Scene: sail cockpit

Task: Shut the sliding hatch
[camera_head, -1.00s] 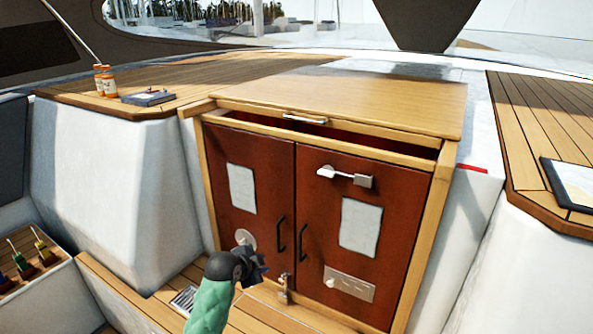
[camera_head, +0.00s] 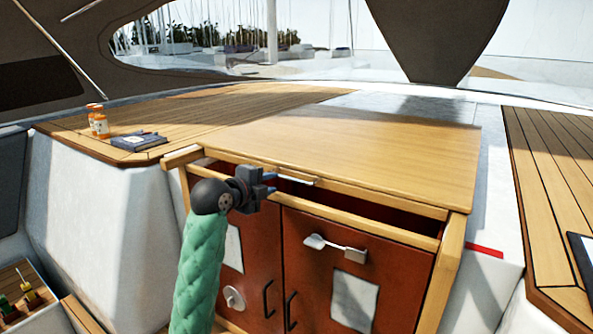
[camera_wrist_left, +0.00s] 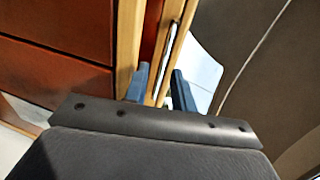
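The sliding hatch (camera_head: 360,145) is a flat light wooden panel on top of the companionway. A dark gap shows between its front edge and the front frame rail (camera_head: 395,230), so it stands partly open. A metal handle (camera_head: 297,177) sits on the hatch's front edge. My left gripper (camera_head: 270,186) is at the left part of the gap, just left of the handle. In the left wrist view its two fingers (camera_wrist_left: 160,88) are apart, with the wooden edge and the handle (camera_wrist_left: 171,55) beyond and between them. Contact cannot be told. My right gripper is not in view.
Red doors (camera_head: 355,260) with a metal latch (camera_head: 335,247) stand below the hatch. The right deck (camera_head: 550,190) is mostly clear.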

